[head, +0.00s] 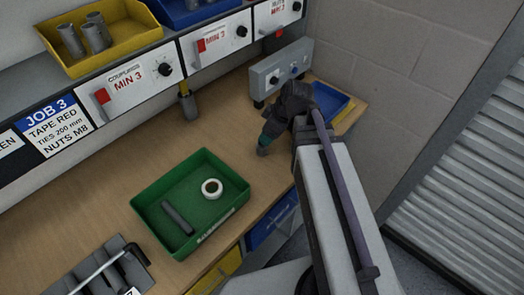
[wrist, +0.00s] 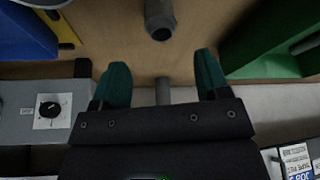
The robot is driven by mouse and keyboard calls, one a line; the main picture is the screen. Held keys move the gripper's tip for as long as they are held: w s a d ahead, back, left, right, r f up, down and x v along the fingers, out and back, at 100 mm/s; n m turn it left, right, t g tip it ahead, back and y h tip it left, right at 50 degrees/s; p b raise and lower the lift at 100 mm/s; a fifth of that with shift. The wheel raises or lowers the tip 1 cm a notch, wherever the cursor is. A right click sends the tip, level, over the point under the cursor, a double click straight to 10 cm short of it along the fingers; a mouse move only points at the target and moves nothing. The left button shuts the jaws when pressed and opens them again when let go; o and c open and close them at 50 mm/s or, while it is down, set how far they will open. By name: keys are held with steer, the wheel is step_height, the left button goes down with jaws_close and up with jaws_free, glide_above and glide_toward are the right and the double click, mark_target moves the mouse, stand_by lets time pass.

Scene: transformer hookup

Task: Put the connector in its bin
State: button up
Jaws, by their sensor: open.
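My gripper (wrist: 162,82) is open, with its teal fingers apart and nothing between their tips. In the head view my gripper (head: 263,147) is over the right part of the bench, in front of the grey panel. A grey tubular piece with a faceted end (wrist: 160,22), which looks like the connector, is at the top of the wrist view, beyond the fingertips and roughly in line with the gap. Whether it touches the bench is unclear. I cannot make it out in the head view. A blue bin (head: 334,105) is behind my gripper, partly hidden; which bin is the connector's is unclear.
A green tray (head: 150,200) with a dark bar (head: 177,218) and a white ring (head: 212,188) stands on the bench. The grey panel with knobs (head: 268,78) is close behind my gripper. A yellow bin with couplings (head: 130,27) is on the shelf.

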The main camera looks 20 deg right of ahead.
mark_target(260, 145)
steer(key=b+x, duration=0.7)
steer(key=x, duration=0.2)
steer(key=shift+a+f+b, duration=0.1)
steer(key=shift+f+b, duration=0.2)
steer(key=shift+f, duration=0.1)
steer(key=shift+r, duration=0.25)
steer(key=c, duration=1.1)
steer(key=shift+r+p, duration=0.1)
steer(key=shift+p, duration=0.25)
step_height(260, 145, up, 10)
steer(key=p, duration=1)
